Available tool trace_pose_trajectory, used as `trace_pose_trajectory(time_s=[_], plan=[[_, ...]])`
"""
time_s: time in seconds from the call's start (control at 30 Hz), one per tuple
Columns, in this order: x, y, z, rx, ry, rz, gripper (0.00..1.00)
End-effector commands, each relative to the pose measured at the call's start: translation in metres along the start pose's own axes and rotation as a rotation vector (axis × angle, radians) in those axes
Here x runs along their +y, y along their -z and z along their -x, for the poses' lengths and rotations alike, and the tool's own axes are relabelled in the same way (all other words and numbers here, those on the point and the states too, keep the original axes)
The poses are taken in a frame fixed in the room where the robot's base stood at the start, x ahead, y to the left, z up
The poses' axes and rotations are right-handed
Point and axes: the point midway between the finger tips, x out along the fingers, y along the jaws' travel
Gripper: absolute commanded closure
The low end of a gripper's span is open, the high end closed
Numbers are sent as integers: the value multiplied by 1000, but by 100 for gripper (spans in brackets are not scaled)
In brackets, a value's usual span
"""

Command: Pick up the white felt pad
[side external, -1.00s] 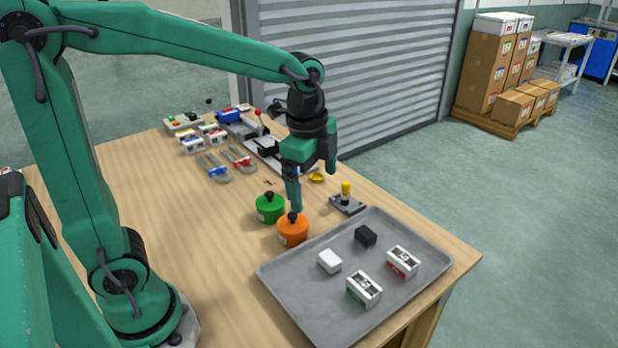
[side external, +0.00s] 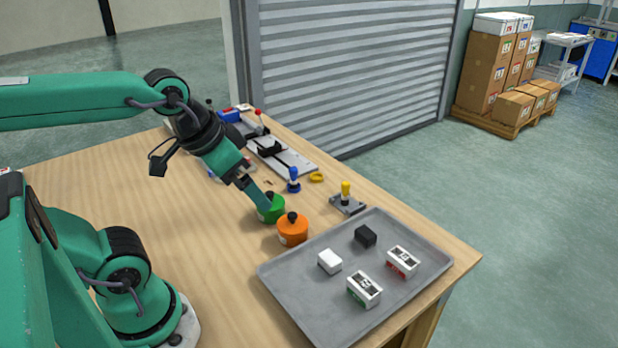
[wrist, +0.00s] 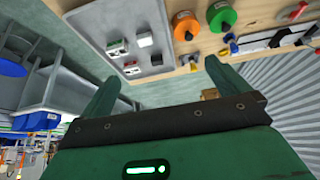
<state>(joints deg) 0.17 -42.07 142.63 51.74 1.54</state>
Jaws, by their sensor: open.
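The white felt pad (side external: 330,262) is a small white block lying on the left part of the grey tray (side external: 310,307). It also shows in the wrist view as a bright white block (wrist: 145,39). My gripper (side external: 264,203) is tilted, pointing down and right. In the side view its tips overlap the green pot (side external: 271,209), left of and behind the tray, well apart from the pad. I cannot tell whether they touch the pot. In the wrist view the two fingers stand wide apart with nothing between them.
An orange pot (side external: 292,231) stands between my gripper and the tray. The tray also holds a black block (side external: 365,236) and two white labelled blocks (side external: 364,289) (side external: 402,262). A yellow-knobbed tool (side external: 346,194) and a blue-handled one (side external: 293,180) stand behind.

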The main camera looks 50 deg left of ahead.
Motion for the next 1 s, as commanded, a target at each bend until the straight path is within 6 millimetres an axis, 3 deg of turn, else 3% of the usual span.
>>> trace_pose_trajectory(time_s=[0.17, 0.3, 0.33, 0.77, 1.0], plan=[[-1, -3, 0, 9, 2, 33, 0], [-1, -3, 0, 9, 2, 32, 28], [-1, -3, 0, 8, 2, 32, 29], [0, 0, -2, -2, 0, 30, 29], [4, 14, -16, -56, -7, 30, 29]])
